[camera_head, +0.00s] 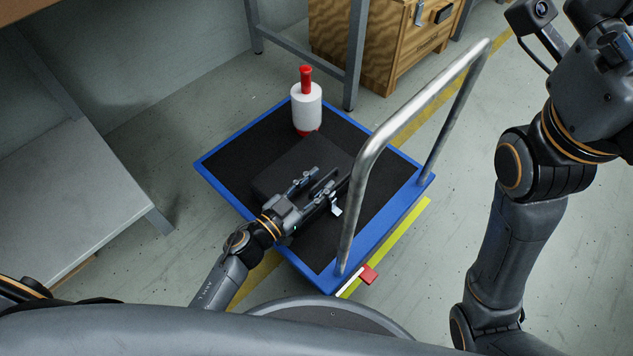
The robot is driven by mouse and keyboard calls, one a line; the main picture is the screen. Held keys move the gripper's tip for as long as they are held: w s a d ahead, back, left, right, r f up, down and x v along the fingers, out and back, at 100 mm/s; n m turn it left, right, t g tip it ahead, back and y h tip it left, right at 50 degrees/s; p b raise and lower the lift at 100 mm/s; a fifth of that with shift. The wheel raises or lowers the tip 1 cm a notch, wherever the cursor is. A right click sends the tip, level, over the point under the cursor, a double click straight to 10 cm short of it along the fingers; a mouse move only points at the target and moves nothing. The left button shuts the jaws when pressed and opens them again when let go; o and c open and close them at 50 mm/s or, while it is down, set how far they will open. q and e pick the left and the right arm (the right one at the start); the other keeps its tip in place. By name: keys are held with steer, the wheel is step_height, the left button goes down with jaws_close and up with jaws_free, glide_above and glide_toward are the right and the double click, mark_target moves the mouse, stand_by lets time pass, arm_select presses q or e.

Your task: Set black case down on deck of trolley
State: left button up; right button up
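The trolley (228,190) has a blue-edged deck with a black surface and a grey tubular handle at its right end. The black case (281,168) is low over the middle of the deck, dark against dark; I cannot tell whether its underside touches the deck. My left gripper (332,184) reaches in from the lower left and is at the case's near right side. Its fingers overlap dark parts there, so their grip on the case is unclear. My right arm shows at the right; its gripper is outside the picture.
A white bottle with a red top (306,108) stands at the deck's far corner. The trolley handle (379,139) rises just right of my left gripper. A wooden cabinet (345,35) and a table leg (355,55) are behind. A grey shelf (65,200) is at the left.

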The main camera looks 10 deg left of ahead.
arm_select(q)
steer(key=shift+s+a+f, duration=0.15)
steer(key=shift+s+f, duration=0.05)
steer(key=shift+f, duration=0.05)
steer(key=v, duration=1.1)
steer(key=shift+s+r, duration=0.2)
steer(key=shift+s, duration=0.1)
steer(key=shift+a+r, duration=0.1)
